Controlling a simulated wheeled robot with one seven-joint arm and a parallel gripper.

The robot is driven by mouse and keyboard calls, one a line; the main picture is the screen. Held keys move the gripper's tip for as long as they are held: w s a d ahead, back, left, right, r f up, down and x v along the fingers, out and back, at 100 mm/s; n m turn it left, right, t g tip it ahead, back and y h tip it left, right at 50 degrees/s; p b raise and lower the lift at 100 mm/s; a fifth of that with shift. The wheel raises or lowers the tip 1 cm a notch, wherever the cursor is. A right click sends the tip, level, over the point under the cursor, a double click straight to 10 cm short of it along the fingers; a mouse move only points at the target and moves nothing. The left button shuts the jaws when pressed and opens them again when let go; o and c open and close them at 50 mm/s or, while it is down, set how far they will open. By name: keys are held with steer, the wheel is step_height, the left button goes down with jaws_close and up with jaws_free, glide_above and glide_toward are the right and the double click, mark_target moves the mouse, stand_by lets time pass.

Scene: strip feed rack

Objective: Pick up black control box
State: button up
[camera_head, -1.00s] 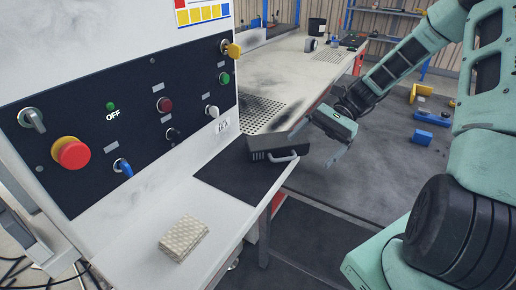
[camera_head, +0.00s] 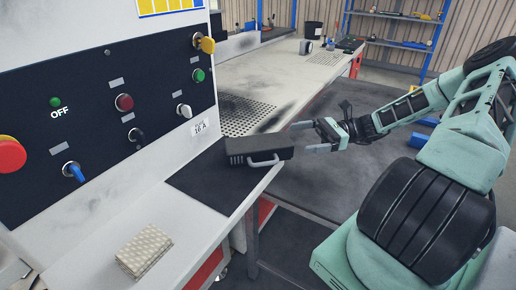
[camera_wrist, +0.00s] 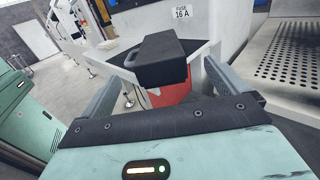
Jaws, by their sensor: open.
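The black control box (camera_head: 258,149) sits on the dark mat (camera_head: 212,188) at the right edge of the white ledge, with a light handle on its near side. My gripper (camera_head: 308,137) is open and empty, just right of the box, with its fingers pointing towards it. In the wrist view the box (camera_wrist: 161,60) stands ahead, between and beyond the open fingers of my gripper (camera_wrist: 170,92). I see no contact between the fingers and the box.
A control panel (camera_head: 110,105) with knobs and buttons rises behind the ledge. A beige textured block (camera_head: 144,250) lies at the ledge's front. A perforated workbench (camera_head: 290,75) extends behind the box. Blue shelving (camera_head: 400,42) stands at the back right.

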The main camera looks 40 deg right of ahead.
mark_target(272, 140)
steer(key=shift+r+p+x, duration=0.2)
steer(key=shift+p+x, duration=0.3)
steer(key=shift+x, duration=4.6)
steer(key=shift+s, duration=0.1)
steer(key=c, duration=1.3)
